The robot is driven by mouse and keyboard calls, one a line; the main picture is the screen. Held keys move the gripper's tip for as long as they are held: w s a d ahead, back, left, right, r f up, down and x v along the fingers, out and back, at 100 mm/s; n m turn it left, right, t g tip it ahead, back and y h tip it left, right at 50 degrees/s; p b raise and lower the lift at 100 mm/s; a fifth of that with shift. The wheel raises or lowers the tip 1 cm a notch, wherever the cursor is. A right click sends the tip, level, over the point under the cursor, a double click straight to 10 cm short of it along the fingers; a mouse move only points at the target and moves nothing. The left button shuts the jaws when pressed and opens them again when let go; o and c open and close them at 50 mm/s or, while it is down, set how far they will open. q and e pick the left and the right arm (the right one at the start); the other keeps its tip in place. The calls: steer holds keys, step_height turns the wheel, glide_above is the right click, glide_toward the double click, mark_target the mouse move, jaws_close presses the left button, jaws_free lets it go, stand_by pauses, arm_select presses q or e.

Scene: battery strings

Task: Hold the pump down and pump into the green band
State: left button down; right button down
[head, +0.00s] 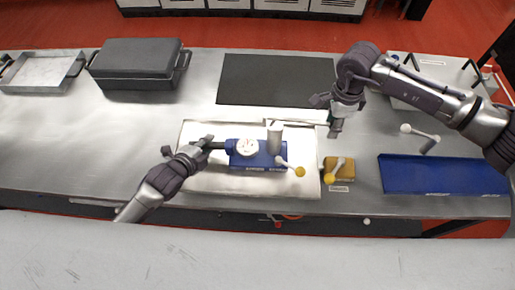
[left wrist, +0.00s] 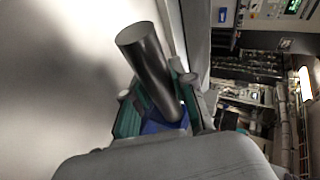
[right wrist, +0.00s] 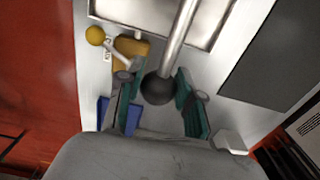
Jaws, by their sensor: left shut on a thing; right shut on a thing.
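The pump has a blue body (head: 258,155), a white round gauge (head: 246,147) and a grey upright cylinder (head: 275,137). It stands on a pale tray (head: 205,183). The gauge's needle and green band are too small to read. My left gripper (head: 203,147) is shut on the dark bar at the pump's left end; the bar also shows in the left wrist view (left wrist: 148,68). My right gripper (head: 331,118) is shut on the end of the pump's lever (head: 300,122). In the right wrist view, the lever's black ball (right wrist: 157,89) sits between the fingers.
A small ochre block (head: 344,165) stands right of the tray, then a blue tray (head: 445,175). A dark mat (head: 275,80) lies behind. A grey lidded box (head: 135,65) stands back left.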

steer(key=shift+w+d+r, duration=0.15)
steer(key=shift+r, duration=0.25)
steer(key=shift+r, duration=2.15)
